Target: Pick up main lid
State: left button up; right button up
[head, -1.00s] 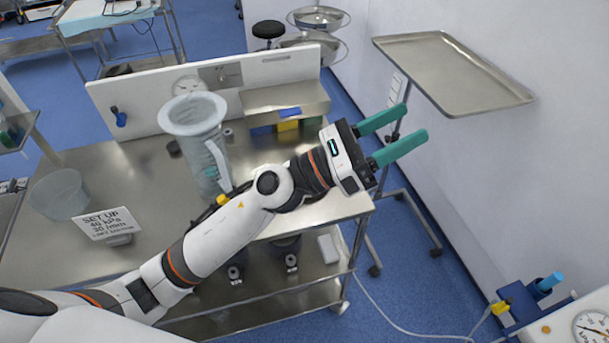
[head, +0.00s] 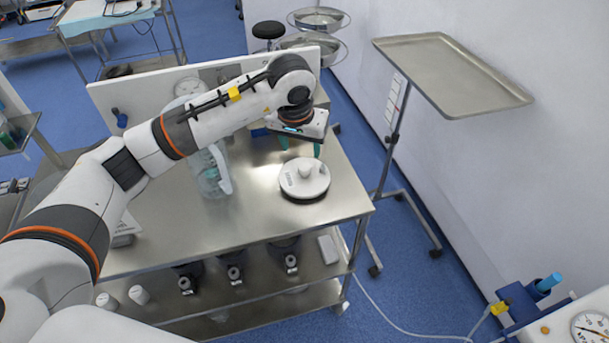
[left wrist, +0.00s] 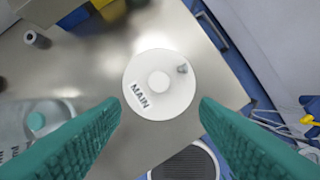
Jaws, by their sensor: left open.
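The main lid (head: 304,179) is a white round disc with a raised centre knob, lying flat on the steel table near its right end. In the left wrist view the lid (left wrist: 160,90) shows the word MAIN and a small grey fitting. My left gripper (head: 300,148) is just behind the lid in the head view, pointing down, mostly hidden by its own wrist. In the left wrist view its teal fingers (left wrist: 160,106) are open and apart, with the lid centred beyond them and nothing held. My right gripper is not in view.
A clear jug (head: 212,175) stands on the steel table (head: 255,225) left of the lid, partly hidden by my left arm. A white back panel (head: 125,90) runs along the table's far side. An empty tray stand (head: 455,75) is to the right.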

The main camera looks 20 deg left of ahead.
pick_arm(q)
send_over(305, 166)
jog(key=s, duration=0.3)
jog(key=x, duration=0.3)
jog(key=p+x, duration=0.1)
jog(key=shift+s+d+f, duration=0.2)
jog(key=shift+s+f, duration=0.1)
jog(key=shift+w+p+x, duration=0.15)
jog(key=shift+p+x, duration=0.3)
jog(key=shift+x, duration=0.9)
jog(key=shift+w+p+x, duration=0.1)
jog(key=shift+p+x, duration=0.3)
jog(key=shift+x, duration=0.9)
jog(key=shift+a+r, duration=0.1)
jog(key=shift+a, duration=0.05)
grip_shut()
